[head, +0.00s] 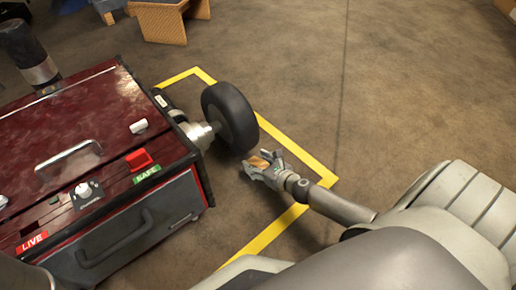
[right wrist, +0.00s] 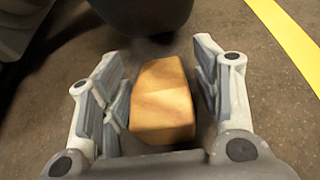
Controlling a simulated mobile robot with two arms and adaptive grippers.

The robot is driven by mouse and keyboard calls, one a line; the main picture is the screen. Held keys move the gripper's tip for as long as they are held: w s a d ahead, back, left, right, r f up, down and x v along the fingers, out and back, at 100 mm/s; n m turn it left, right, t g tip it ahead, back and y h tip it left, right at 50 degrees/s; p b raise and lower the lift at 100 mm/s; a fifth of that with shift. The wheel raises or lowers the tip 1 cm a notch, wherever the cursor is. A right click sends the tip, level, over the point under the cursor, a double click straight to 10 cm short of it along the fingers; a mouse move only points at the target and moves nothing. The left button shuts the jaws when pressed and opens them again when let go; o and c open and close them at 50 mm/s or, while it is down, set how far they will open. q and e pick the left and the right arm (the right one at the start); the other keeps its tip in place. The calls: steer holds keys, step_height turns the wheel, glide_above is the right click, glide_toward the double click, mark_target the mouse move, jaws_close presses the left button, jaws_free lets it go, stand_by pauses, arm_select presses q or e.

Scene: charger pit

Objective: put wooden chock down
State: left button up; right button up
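The wooden chock (right wrist: 163,100) is a light tan block, seen between the fingers of my right gripper (right wrist: 160,85) in the right wrist view. Narrow dark gaps show between the chock and the finger pads, so the gripper looks open around it. In the head view the right gripper (head: 262,168) is low, just right of the black wheel (head: 231,116), and a bit of the chock (head: 264,160) shows in it. Whether the chock's underside touches the floor is hidden. My left gripper is not in view.
A dark red cart (head: 85,115) with LIVE and SAFE labels and a red switch (head: 138,159) stands at the left. Yellow floor lines (head: 300,150) run around the wheel. A wooden block-like stand (head: 160,22) is at the top. The floor at right is clear.

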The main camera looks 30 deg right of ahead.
steer(key=shift+r, duration=0.1)
steer(key=shift+s+r+p, duration=0.15)
steer(key=shift+p, duration=0.15)
steer(key=p+v, duration=0.4)
steer(key=v, duration=0.6)
steer(key=shift+s+r, duration=0.15)
steer(key=shift+s, duration=0.1)
steer(key=shift+s+r+p, duration=0.2)
steer(key=shift+s+p, duration=0.1)
steer(key=shift+s, duration=0.25)
